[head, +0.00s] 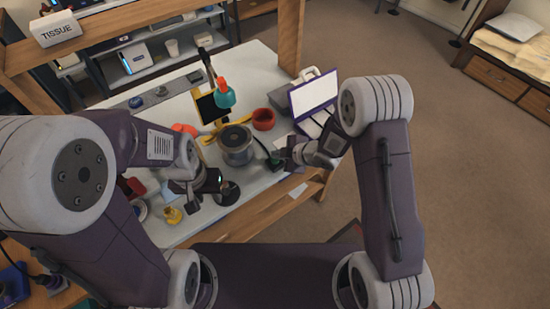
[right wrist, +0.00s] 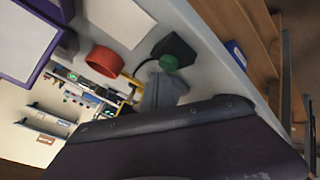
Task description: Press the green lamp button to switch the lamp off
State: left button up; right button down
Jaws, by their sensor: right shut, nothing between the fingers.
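The green lamp button (right wrist: 169,62) sits on a black base (right wrist: 178,46) on the pale table in the right wrist view. In the head view the black base (head: 264,150) lies right of a metal cylinder, and the button is mostly hidden by my right gripper. My right gripper (head: 284,153) is shut and empty, close beside the button; its grey fingers (right wrist: 163,92) show just below the button in the right wrist view. Contact cannot be told. My left gripper (head: 213,184) is over the table's front left; its fingers are unclear.
A teal and red object (head: 224,94) is further back. A purple-framed white panel (head: 313,96) stands at the right. A yellow item (head: 172,215) lies near the front left.

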aim_at(277, 161)
jog(key=shift+r, duration=0.1)
notch_tip(277, 161, up, 6)
jog(key=p, duration=0.5)
jog(key=shift+p, duration=0.3)
